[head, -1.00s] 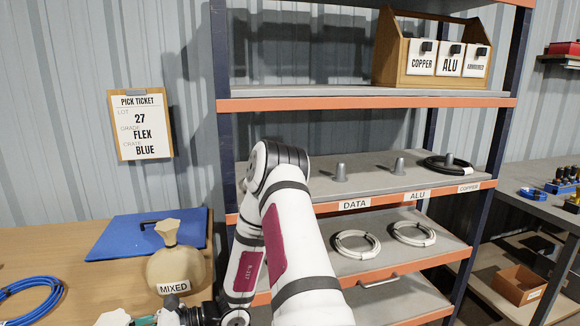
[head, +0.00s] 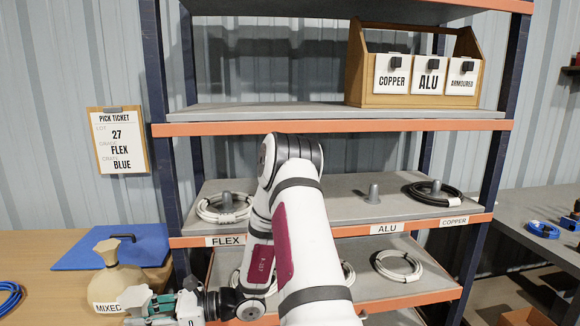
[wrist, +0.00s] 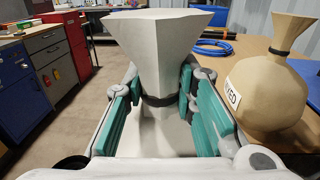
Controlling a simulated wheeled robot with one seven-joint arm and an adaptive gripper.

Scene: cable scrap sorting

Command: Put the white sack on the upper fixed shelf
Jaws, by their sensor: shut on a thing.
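My gripper (wrist: 165,100) is shut on the neck of the white sack (wrist: 158,38). In the wrist view the sack's flared top rises above the teal fingers, with a dark band around the neck between them; its lower body is mostly hidden. In the head view my gripper (head: 150,304) is at the bottom left, in front of the tan sack and well below the upper shelf (head: 215,112). That shelf has a grey deck and an orange front edge. Its left and middle are bare, and a wooden caddy (head: 400,99) stands on its right.
The tan sack (head: 117,285) marked MIXED stands on the wooden bench, close to my gripper. A blue board (head: 85,252) lies behind it. The lower shelf (head: 335,208) has pegs and cable coils. A dark blue rack post (head: 160,190) stands at the left.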

